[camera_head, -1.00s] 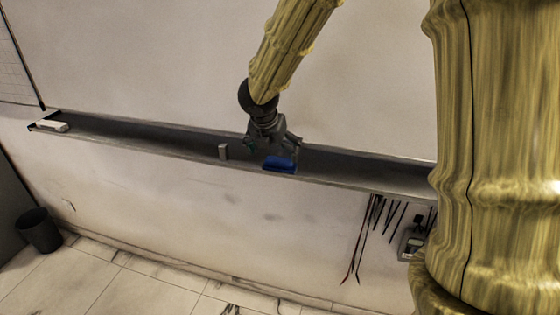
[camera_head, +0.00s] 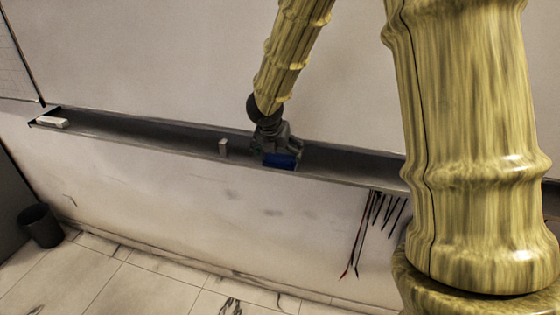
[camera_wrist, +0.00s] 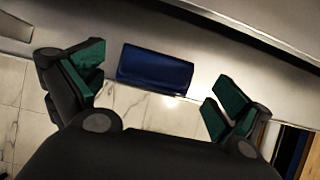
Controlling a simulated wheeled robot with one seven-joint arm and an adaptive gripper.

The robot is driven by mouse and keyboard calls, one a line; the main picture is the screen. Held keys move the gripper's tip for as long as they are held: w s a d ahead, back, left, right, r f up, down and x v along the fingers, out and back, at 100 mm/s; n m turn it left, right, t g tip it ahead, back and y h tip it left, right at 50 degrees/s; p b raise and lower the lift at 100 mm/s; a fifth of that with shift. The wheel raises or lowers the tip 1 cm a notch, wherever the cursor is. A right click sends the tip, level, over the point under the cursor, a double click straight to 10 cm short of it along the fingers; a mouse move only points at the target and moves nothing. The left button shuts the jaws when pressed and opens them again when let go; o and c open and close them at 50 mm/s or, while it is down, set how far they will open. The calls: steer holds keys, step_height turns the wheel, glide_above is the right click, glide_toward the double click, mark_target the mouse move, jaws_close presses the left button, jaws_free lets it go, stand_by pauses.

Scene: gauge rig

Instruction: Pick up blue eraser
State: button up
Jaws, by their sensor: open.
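The blue eraser (camera_head: 279,160) sits on the dark wall shelf (camera_head: 180,139), near its front edge. In the wrist view the blue eraser (camera_wrist: 155,70) shows between and beyond my two green-padded fingers, with a gap on each side. My gripper (camera_head: 277,148) is just above and around the eraser in the head view, and it hides part of the eraser's top. In the wrist view my gripper (camera_wrist: 157,92) is open and nothing is held. Whether the fingertips reach down beside the eraser cannot be told.
A small grey block (camera_head: 223,147) stands on the shelf left of the eraser. A white eraser-like piece (camera_head: 52,122) lies at the shelf's left end. Several dark and red cables (camera_head: 372,225) hang below the shelf on the right. A dark bin (camera_head: 40,226) stands on the floor.

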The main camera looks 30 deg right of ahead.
mark_target(280, 156)
steer(key=shift+x, duration=1.95)
steer(key=shift+a, duration=0.15)
steer(key=c, duration=0.7)
steer(key=shift+r, duration=1.5)
steer(key=shift+s+a+r, duration=0.15)
steer(key=shift+s+r, duration=0.05)
steer(key=shift+r, duration=0.05)
steer(key=s+a+b, duration=0.1)
steer(key=s+a, duration=0.1)
steer(key=s, duration=0.2)
steer(key=s+a+r+b, duration=0.1)
steer(key=s+a+b, duration=0.1)
steer(key=s+a, duration=0.1)
steer(key=s+a+b, duration=0.1)
steer(key=s+a, duration=0.2)
steer(key=s, duration=0.3)
steer(key=shift+a+r, duration=0.2)
steer(key=shift+r, duration=0.05)
